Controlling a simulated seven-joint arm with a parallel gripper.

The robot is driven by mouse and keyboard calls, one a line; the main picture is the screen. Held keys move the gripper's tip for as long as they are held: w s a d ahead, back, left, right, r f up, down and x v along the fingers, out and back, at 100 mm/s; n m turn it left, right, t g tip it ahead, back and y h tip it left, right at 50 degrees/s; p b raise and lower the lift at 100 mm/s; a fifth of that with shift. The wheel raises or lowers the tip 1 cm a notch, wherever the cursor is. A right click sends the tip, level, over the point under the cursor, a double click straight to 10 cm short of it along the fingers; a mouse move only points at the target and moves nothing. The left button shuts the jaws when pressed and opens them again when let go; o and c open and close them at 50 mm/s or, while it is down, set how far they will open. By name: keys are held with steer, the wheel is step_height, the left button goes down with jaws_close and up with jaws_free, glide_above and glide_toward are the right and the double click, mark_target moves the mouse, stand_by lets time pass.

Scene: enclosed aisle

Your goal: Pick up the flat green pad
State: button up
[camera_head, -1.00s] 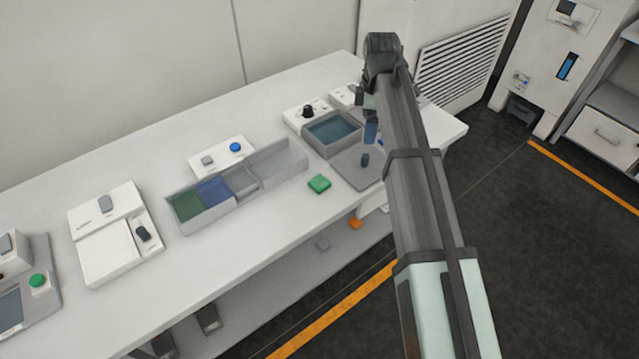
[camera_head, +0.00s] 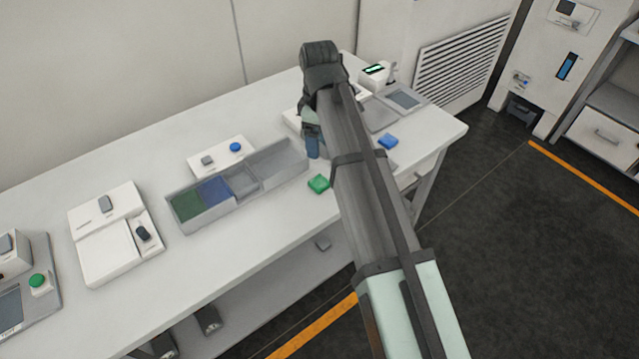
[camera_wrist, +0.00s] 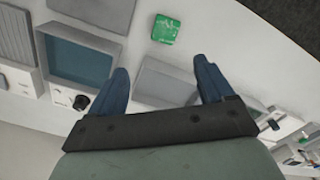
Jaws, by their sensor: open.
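The flat green pad (camera_head: 319,184) lies on the white bench top near its front edge, just right of the divided tray. It also shows in the wrist view (camera_wrist: 165,29), flat on the bench, beyond my fingertips and between their lines. My gripper (camera_wrist: 160,75) is open and empty, with its two blue fingers spread apart above the bench. In the head view a blue finger (camera_head: 312,147) shows a little above and left of the pad in the picture. The arm covers the other finger there.
A long grey divided tray (camera_head: 212,222) with green and blue compartments stands left of the pad. A blue block (camera_head: 388,141) lies right of my arm. Bare bench lies in front.

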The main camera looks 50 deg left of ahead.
steer(key=m, duration=0.6)
glide_above(320, 182)
steer(key=f, duration=0.8)
steer(key=shift+w+a+f, duration=0.1)
steer(key=shift+a+f, duration=0.15)
steer(key=shift+f, duration=0.05)
steer(key=shift+d+f, duration=0.15)
steer(key=shift+f, duration=1.2)
steer(key=shift+d+f, duration=0.1)
steer(key=shift+f, duration=1.2)
steer(key=c, duration=1.1)
steer(key=shift+r, duration=0.1)
steer(key=shift+c, duration=0.2)
